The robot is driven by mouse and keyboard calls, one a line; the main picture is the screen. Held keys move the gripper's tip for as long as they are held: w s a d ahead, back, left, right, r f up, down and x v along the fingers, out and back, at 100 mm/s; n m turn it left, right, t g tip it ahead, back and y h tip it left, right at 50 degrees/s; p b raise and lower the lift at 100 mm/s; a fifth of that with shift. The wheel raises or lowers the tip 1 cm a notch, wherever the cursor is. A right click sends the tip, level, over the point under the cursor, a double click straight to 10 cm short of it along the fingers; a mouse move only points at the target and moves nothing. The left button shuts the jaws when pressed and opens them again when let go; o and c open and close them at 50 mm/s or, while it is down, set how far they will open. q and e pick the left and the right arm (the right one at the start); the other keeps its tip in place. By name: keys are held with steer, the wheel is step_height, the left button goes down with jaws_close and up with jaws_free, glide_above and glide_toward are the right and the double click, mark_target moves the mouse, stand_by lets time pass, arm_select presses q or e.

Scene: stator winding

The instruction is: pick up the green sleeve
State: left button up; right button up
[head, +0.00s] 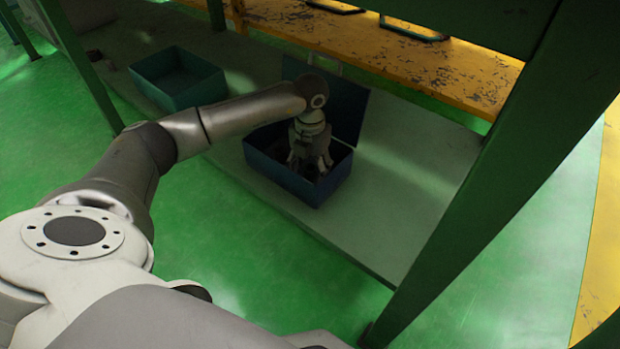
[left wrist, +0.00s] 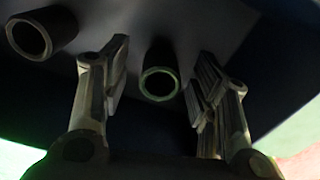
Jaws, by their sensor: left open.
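The green sleeve (left wrist: 160,85) is a short dark tube with a greenish rim in the left wrist view. It shows between the two fingers of my left gripper (left wrist: 161,62), with space on both sides. The left gripper also shows in the head view (head: 311,168), open and pointing down into a blue box (head: 318,192) with a raised lid. In the head view the sleeve cannot be made out in the dark box. My right gripper is not in view.
A second tube (left wrist: 42,35) with a brownish rim is at the upper left of the left wrist view, outside the fingers. Green posts (head: 470,200) frame the shelf.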

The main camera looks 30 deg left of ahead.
arm_select(q)
steer(key=shift+f, duration=0.35)
steer(key=c, duration=0.9)
steer(key=shift+r, duration=0.1)
